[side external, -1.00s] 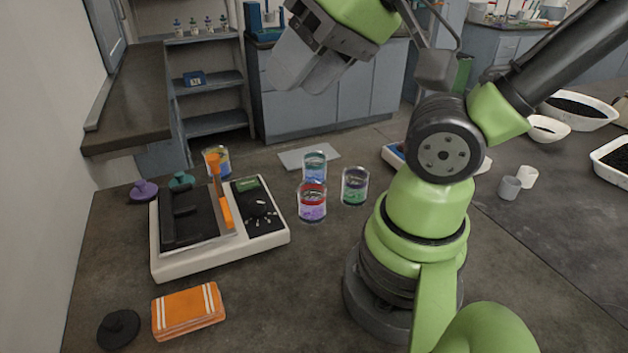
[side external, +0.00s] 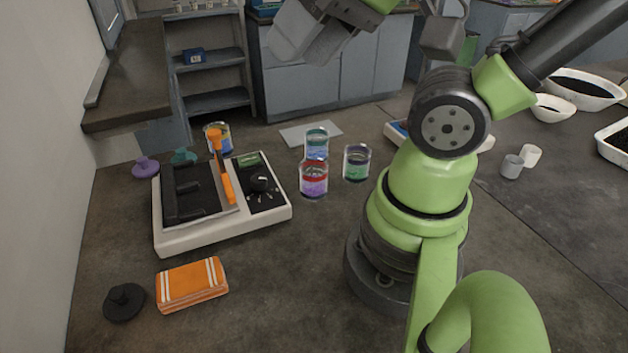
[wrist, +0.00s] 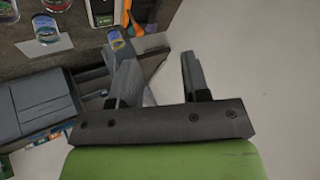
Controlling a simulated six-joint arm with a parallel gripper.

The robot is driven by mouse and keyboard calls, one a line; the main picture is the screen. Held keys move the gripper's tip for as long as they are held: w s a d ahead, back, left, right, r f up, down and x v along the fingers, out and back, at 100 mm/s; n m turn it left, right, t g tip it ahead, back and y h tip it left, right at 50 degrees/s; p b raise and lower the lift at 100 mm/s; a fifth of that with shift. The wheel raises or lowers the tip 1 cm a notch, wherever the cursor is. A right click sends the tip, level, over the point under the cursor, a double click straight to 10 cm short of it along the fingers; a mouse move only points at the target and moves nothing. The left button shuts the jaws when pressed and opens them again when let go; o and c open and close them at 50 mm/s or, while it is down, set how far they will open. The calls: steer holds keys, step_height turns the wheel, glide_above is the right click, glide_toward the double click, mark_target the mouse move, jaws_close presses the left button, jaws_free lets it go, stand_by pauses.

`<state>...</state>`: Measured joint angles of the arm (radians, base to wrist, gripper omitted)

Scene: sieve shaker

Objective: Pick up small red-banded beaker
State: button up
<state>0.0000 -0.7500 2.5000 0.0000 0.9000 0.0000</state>
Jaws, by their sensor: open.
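The small beaker with a red band (side external: 313,180) and purple contents stands upright on the dark bench, right of the sieve shaker (side external: 275,204). In the wrist view, part of the red-banded beaker (wrist: 56,4) shows at the top edge. A teal-banded beaker (side external: 317,142) stands close behind it, and a dark-banded beaker with green contents (side external: 356,163) stands to its right. My gripper (side external: 310,45) is high above and behind the beakers, open and empty. In the wrist view its two fingers (wrist: 157,72) are apart with nothing between them.
A yellow-banded beaker (side external: 218,136) stands behind the shaker by its orange lever (side external: 222,165). An orange cloth (side external: 192,285) and black knobbed disc (side external: 124,302) lie in front. A flat pale plate (side external: 311,133) lies behind the beakers. Bench in front of the beakers is clear.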

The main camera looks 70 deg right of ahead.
stand_by(0.4)
steer(key=o, duration=0.7)
steer(key=shift+o, duration=0.2)
steer(key=n+g+h, duration=0.2)
steer(key=n+g, duration=0.3)
glide_above(314, 176)
steer(key=w+a, duration=0.1)
steer(key=w, duration=0.1)
step_height(314, 176, down, 12)
steer(key=shift+s+d+f+n+g, duration=0.2)
steer(key=shift+d+f+n+g, duration=0.25)
steer(key=shift+f, duration=2.4)
steer(key=shift+s+d+f+n+g, duration=0.15)
steer(key=shift+d+f+n+g, duration=0.35)
steer(key=shift+f, duration=2.4)
steer(key=shift+s+d+f+n+g, duration=0.3)
steer(key=shift+d+f, duration=0.4)
steer(key=shift+f, duration=2.15)
